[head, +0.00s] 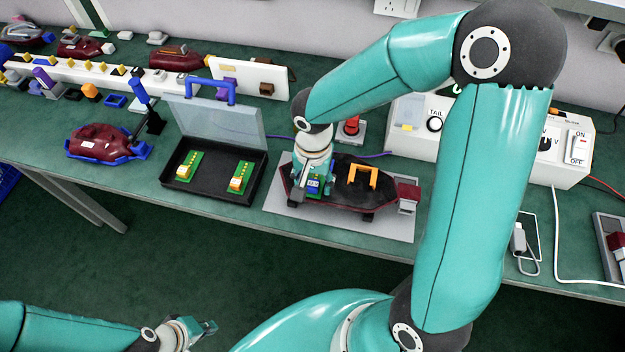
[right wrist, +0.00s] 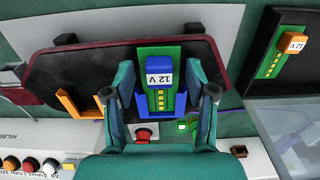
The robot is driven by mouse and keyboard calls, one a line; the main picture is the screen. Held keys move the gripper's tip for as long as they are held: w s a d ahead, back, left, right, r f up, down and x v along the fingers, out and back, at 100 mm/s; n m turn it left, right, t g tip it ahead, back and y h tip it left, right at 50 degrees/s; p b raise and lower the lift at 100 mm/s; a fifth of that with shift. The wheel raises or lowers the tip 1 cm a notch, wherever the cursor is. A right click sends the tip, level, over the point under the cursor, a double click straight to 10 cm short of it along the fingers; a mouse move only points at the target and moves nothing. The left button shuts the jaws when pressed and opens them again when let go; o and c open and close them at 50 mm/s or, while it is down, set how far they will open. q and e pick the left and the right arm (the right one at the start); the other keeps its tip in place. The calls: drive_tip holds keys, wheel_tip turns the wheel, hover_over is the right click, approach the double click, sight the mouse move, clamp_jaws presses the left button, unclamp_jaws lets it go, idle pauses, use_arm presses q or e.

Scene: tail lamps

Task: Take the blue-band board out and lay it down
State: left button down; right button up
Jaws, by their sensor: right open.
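The blue-band board (head: 314,186) is green with a blue block and sits in an opened dark red lamp (head: 345,205). In the right wrist view the board (right wrist: 160,98) shows its blue block marked 12 V, with a blue bracket (right wrist: 180,102) around its lower end. My right gripper (head: 312,180) is over the board. In the right wrist view its fingers (right wrist: 160,100) are open, one on each side of the board; I cannot tell whether they touch it. My left gripper (head: 208,328) is low at the front, away from the table; its jaw state is unclear.
A black case (head: 215,206) with a raised clear lid stands left of the lamp and holds two green boards (head: 240,177). An orange bracket (head: 362,175) is in the lamp. The lamp lies on a grey plate (head: 395,228). A white tester box (head: 415,140) stands behind.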

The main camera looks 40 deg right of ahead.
clamp_jaws()
idle(0.5)
drive_tip(key=shift+s+a, duration=0.1)
drive_tip(key=shift+a, duration=0.05)
drive_tip(key=shift+s+a+b, duration=0.7)
drive_tip(key=shift+s+a, duration=0.05)
drive_tip(key=shift+a, duration=0.15)
drive_tip(key=shift+s+a, duration=0.15)
idle(0.3)
drive_tip(key=shift+s+a+b, duration=1.1)
drive_tip(key=shift+s+a, duration=0.3)
drive_tip(key=shift+a, duration=0.25)
